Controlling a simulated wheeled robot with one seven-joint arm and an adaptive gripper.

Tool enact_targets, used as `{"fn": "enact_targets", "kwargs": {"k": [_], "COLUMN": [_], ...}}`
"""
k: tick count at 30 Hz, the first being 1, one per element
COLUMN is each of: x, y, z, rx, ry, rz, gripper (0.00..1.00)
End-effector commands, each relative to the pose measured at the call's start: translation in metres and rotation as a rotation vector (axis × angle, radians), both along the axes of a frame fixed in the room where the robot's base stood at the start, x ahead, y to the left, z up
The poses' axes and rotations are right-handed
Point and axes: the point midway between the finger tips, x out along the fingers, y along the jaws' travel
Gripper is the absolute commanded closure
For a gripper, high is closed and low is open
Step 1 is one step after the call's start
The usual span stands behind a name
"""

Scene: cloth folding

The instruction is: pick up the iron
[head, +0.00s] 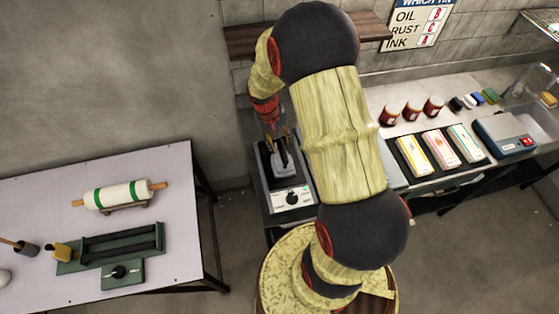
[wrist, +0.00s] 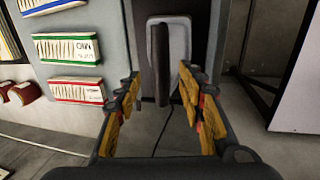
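The iron (head: 284,166) is grey and rests on a dark stand at the left end of the back bench. In the wrist view the iron (wrist: 182,47) shows a pale grey body with a dark upright handle (wrist: 161,62). My gripper (head: 279,138) points down over the iron. In the wrist view my gripper (wrist: 162,105) is open, with its yellow-padded fingers wide apart and nothing between the pads. The handle lies beyond the fingertips, roughly in line with the gap. I cannot tell how far apart they are.
A control box with a dial (head: 291,198) is in front of the iron. Boxed packs (head: 412,152) and red cups (head: 410,111) are on the bench to the right. A white table (head: 180,235) with a roller (head: 120,194) stands at left. A wooden shelf (head: 372,26) hangs behind my arm.

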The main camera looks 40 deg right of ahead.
Motion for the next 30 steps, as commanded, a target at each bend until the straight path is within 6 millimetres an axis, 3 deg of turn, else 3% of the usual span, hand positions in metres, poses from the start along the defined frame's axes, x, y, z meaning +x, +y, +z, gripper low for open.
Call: {"fn": "enact_targets", "kwargs": {"k": [11,30], "x": [-0.004,-0.004], "y": [-0.004,-0.004], "z": [-0.046,-0.051], "rx": [0.001,0.000], "ry": [0.000,-0.001], "rz": [0.000,0.000], "gripper": [0.61,0.61]}}
